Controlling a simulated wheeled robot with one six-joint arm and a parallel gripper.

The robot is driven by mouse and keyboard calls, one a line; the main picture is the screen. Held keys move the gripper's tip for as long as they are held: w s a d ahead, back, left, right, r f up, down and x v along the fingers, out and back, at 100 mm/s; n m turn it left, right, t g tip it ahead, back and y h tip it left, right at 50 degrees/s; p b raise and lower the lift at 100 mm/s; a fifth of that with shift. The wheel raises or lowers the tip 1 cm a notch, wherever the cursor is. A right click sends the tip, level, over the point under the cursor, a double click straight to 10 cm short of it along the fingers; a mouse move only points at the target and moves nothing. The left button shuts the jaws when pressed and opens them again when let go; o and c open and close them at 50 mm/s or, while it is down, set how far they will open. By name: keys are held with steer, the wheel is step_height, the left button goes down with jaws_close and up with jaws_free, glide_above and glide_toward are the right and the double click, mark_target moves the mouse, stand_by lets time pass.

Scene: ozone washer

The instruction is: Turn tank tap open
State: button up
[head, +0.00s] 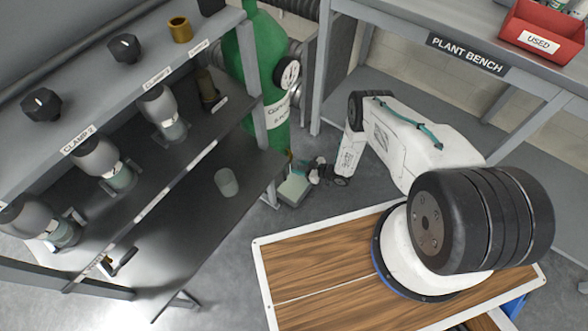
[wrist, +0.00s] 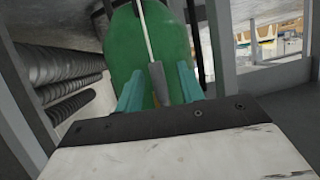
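A tall green tank (head: 265,75) with a white label and a round gauge (head: 288,74) stands behind the shelf's right end. The tank (wrist: 185,40) also fills the upper middle of the wrist view. A thin pale rod with a grey grip (wrist: 158,85) hangs in front of it; it may be the tap lever, but its joint to the tank is not visible. My gripper (wrist: 158,78) has its two teal fingers apart, one on each side of the grey grip. Gaps show on both sides, and depth is unclear. In the head view my gripper is small, low by the tank.
A grey shelf (head: 180,194) with clamped canisters and dark knobs stands at the left. The plant bench (head: 467,54) with a red bin (head: 541,34) is at the upper right. Ribbed pipes (wrist: 65,70) run left of the tank. A bench post (wrist: 222,45) stands to its right.

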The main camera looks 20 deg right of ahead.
steer(key=v, duration=0.7)
steer(key=shift+s, duration=0.15)
steer(key=shift+r, duration=0.1)
